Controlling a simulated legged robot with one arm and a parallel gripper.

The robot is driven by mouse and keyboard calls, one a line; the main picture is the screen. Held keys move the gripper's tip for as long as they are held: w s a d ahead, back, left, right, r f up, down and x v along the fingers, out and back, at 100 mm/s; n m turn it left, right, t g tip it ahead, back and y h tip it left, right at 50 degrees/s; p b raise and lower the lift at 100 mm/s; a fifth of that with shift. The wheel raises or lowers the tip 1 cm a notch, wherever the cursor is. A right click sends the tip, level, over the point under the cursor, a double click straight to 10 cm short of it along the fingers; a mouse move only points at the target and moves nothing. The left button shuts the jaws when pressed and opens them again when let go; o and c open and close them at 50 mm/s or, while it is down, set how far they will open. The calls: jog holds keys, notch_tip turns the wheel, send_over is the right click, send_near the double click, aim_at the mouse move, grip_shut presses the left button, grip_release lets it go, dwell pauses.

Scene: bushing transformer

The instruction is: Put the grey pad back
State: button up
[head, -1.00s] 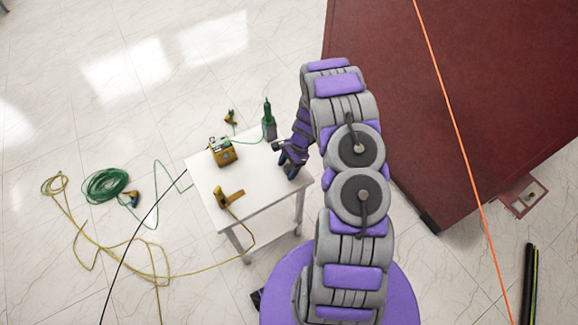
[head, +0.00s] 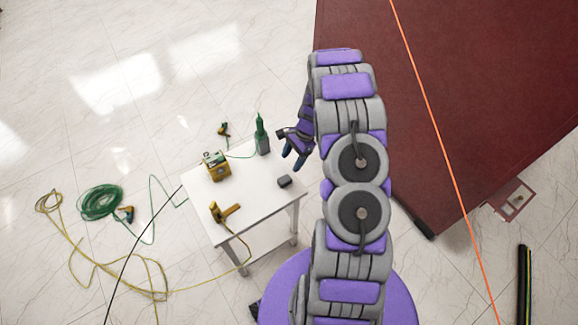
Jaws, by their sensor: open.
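The grey pad (head: 284,181), a small dark grey block, lies on the white table (head: 262,205) near its right edge. My gripper (head: 291,158) is above and just behind the pad at the table's right side, apart from it. Its fingers are spread and nothing shows between them.
On the table are a yellow meter box (head: 216,167), a green bottle-shaped device (head: 262,134) and a yellow clamp tool (head: 224,212). Green (head: 101,202) and yellow (head: 75,255) cables lie on the floor at left. A large dark red block (head: 440,90) stands at right.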

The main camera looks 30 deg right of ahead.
jog(key=s+a+r+n+g+h, duration=0.1)
jog(key=s+a+r+n, duration=0.4)
jog(key=r, duration=0.6)
jog(key=s+a+r+n+h, duration=0.1)
jog(key=s+a+r+n, duration=0.35)
jog(key=r, duration=0.75)
jog(key=s+a+r+n, duration=0.2)
jog(key=s+a+r, duration=0.1)
jog(key=s, duration=0.4)
jog(key=s+a+r+n+h, duration=0.1)
jog(key=s+a+r+n, duration=0.2)
jog(key=s, duration=0.5)
jog(key=s+a+r+n+h, duration=0.1)
jog(key=s+a+r+n, duration=0.2)
jog(key=s, duration=0.5)
jog(key=shift+g, duration=0.3)
